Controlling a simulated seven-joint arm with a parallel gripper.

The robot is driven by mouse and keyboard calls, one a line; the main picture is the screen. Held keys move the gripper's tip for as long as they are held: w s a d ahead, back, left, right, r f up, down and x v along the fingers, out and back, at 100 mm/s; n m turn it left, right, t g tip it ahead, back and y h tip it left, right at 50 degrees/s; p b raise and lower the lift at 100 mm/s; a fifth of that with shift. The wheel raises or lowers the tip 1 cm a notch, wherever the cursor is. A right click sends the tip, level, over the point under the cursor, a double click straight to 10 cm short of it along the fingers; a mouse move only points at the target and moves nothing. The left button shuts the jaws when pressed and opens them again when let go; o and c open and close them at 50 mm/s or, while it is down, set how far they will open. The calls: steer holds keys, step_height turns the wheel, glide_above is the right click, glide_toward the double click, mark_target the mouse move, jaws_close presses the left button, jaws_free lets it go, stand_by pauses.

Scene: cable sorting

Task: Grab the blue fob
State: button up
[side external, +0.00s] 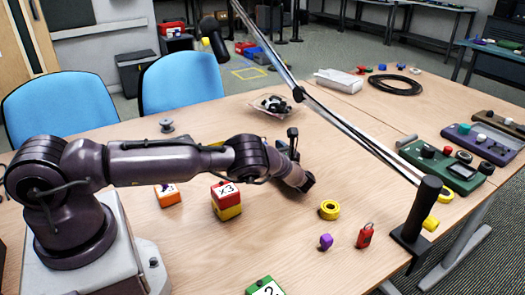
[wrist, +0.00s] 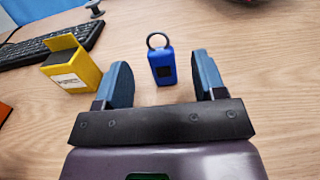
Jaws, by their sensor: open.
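In the wrist view the blue fob (wrist: 163,67) lies on the wooden table, with a dark ring at its far end and a dark patch on its face. My gripper (wrist: 160,80) is open, with one finger to the left of the fob and one to the right. The fob shows in the gap between the fingers, toward their tips, and appears clear of both. In the side view my arm reaches across the table and my gripper (side external: 305,184) is low over it. The fob is hidden there behind my arm.
A yellow box (wrist: 72,68) stands left of the left finger, with a black keyboard (wrist: 50,45) behind it. A metal pole crosses at right.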

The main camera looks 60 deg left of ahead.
steer(key=shift+f, duration=0.35)
steer(key=shift+a, duration=2.55)
steer(key=c, duration=1)
